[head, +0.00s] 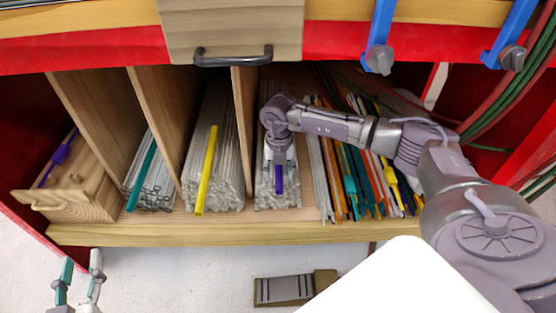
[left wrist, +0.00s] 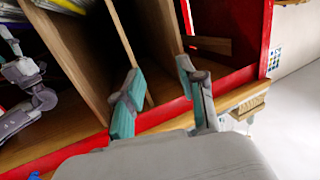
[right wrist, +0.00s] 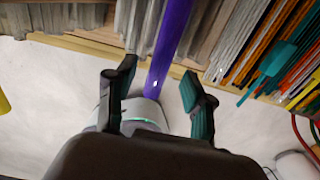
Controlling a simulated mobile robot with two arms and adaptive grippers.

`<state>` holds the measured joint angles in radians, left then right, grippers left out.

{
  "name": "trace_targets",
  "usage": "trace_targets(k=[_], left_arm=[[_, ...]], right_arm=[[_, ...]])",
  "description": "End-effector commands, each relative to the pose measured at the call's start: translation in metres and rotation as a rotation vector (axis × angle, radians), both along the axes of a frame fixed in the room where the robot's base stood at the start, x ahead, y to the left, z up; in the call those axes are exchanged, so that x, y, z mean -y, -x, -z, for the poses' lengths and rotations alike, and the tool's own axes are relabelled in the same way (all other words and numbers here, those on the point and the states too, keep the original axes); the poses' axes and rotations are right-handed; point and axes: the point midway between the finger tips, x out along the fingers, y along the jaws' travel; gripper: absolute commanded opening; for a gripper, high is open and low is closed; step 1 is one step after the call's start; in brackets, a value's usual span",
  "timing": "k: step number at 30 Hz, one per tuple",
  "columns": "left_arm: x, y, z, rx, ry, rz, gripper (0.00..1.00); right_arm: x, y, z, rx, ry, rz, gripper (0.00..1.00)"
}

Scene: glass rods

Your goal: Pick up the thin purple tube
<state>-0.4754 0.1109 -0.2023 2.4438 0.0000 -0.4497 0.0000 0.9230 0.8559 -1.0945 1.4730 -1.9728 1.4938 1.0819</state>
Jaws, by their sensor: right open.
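A thin purple tube (head: 280,181) lies among clear glass rods in the compartment right of the middle divider, its end near the front ledge. It shows large in the right wrist view (right wrist: 171,42). My right gripper (right wrist: 160,78) is open, with the tube running between its two teal-edged fingers and a gap on either side; I cannot tell its height above it. In the head view, my right gripper (head: 279,158) hides part of the tube. My left gripper (head: 80,268) is open and empty, low at the left before the shelf; it also shows in its wrist view (left wrist: 158,78).
Wooden dividers (head: 243,125) separate the compartments. A yellow tube (head: 207,170) and a teal tube (head: 142,177) lie on clear rods to the left. Several coloured rods (head: 365,180) fill the right compartment. A wooden box (head: 75,205) with another purple piece (head: 58,154) stands far left.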

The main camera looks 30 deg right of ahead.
Motion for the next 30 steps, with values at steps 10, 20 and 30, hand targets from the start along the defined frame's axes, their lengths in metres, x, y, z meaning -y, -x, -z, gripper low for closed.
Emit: trace_targets(k=[10, 20, 30], left_arm=[[0.005, -0.002, -0.029, 0.168, 0.043, 0.011, 0.40], [0.005, -0.002, -0.029, 0.166, 0.042, 0.010, 0.40], [0.005, -0.002, -0.029, 0.165, 0.042, 0.010, 0.40]], right_arm=[[0.000, 0.000, 0.021, 0.001, -0.001, 0.001, 0.53], [0.000, 0.000, 0.021, 0.001, -0.001, 0.001, 0.25], [0.000, 0.000, 0.020, 0.001, 0.000, 0.001, 0.00]])
